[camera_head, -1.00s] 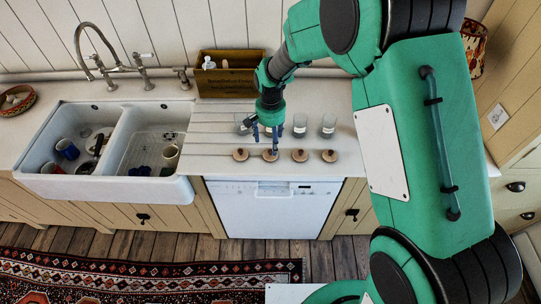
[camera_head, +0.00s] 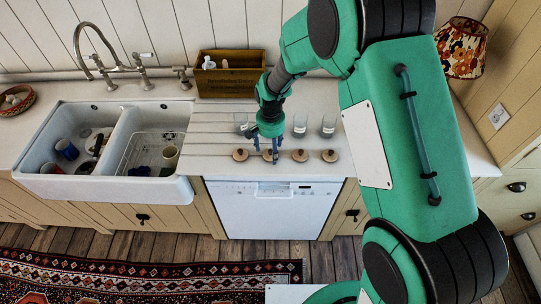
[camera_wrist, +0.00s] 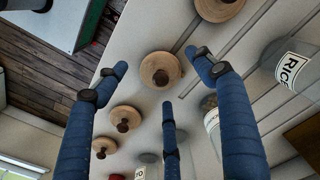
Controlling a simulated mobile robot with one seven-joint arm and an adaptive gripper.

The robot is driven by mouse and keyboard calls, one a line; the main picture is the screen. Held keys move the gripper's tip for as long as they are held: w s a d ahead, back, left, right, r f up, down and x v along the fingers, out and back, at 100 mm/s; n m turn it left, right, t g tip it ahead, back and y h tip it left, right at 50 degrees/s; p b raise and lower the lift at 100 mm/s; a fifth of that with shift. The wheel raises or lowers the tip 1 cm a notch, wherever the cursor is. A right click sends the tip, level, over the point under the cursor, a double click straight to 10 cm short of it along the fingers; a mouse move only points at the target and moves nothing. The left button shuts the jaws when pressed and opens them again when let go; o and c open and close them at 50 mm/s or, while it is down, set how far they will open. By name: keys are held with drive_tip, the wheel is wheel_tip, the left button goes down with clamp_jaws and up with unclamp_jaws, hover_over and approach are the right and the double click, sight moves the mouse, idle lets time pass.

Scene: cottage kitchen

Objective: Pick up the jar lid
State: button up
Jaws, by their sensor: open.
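Several round wooden jar lids with dark knobs lie in a row along the counter's front. In the head view I see the leftmost lid (camera_head: 240,155), one partly hidden by my fingers, a third lid (camera_head: 300,155) and the rightmost lid (camera_head: 330,155). My gripper (camera_head: 266,148) is above the second lid from the left. In the wrist view its three blue fingers are spread, open and empty. One lid (camera_wrist: 155,72) shows between the fingertips, with no clear contact. Neighbouring lids (camera_wrist: 218,6) (camera_wrist: 125,120) lie on either side.
Glass jars (camera_head: 328,125) (camera_head: 299,125) stand in a row behind the lids; one is hidden by my gripper. A labelled jar (camera_wrist: 292,68) shows at right in the wrist view. A wooden box (camera_head: 230,75) is at the back. A double sink (camera_head: 110,185) lies left.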

drive_tip(key=shift+f, duration=0.7)
drive_tip(key=shift+c, duration=0.5)
drive_tip(key=c, duration=1)
